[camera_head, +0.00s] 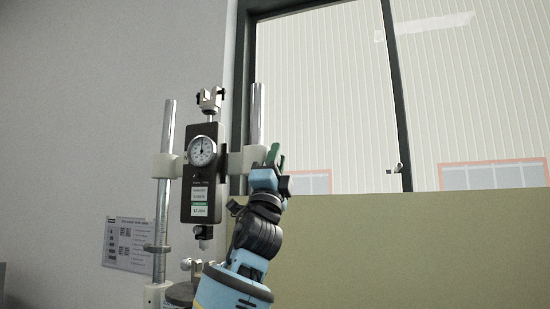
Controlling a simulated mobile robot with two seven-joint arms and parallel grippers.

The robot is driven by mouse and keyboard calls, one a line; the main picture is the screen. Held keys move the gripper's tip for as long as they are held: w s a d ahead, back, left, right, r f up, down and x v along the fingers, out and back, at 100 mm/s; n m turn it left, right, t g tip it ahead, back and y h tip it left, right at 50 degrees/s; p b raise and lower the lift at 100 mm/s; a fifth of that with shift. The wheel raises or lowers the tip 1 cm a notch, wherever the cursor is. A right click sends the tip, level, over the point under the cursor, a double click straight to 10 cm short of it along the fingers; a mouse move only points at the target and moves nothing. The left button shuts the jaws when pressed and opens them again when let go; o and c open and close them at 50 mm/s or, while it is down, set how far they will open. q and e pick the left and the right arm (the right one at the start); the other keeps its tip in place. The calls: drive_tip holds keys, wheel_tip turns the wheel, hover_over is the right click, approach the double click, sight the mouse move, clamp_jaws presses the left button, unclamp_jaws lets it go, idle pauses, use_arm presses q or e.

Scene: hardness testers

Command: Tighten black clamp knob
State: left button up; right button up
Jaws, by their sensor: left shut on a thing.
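The hardness tester has a dark gauge body (202,172) with a round white dial, held between two upright metal posts. A white clamp block (245,161) sits on the right post, beside the gauge. My left gripper (270,160), blue with green at its tip, is raised at the right end of this block. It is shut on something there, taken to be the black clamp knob. The gripper covers the spot, so the knob cannot be made out clearly. My right gripper is not in view.
Another white clamp block (166,166) holds the left post (164,212). A printed sheet (129,244) is at the lower left by the wall. A dark-framed window (391,95) and a plain olive panel (410,250) lie behind. The space right of my gripper looks free.

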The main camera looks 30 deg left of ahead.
use_arm(q)
drive_tip(key=shift+s+r+g, duration=0.1)
drive_tip(key=shift+g, duration=1.2)
drive_tip(key=g+h, duration=0.1)
drive_tip(key=g, duration=0.4)
drive_tip(key=shift+g+h, duration=0.3)
drive_tip(key=shift+h, duration=0.1)
drive_tip(key=g+h, duration=0.1)
drive_tip(key=g, duration=0.2)
drive_tip(key=shift+g, duration=0.3)
drive_tip(key=shift+g+h, duration=0.4)
drive_tip(key=shift+g, duration=1.5)
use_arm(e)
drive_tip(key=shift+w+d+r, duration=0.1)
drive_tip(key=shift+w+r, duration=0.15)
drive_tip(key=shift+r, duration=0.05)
use_arm(q)
drive_tip(key=shift+f+g, duration=0.2)
drive_tip(key=shift+g, duration=0.3)
drive_tip(key=o, duration=1)
drive_tip(key=shift+c, duration=0.2)
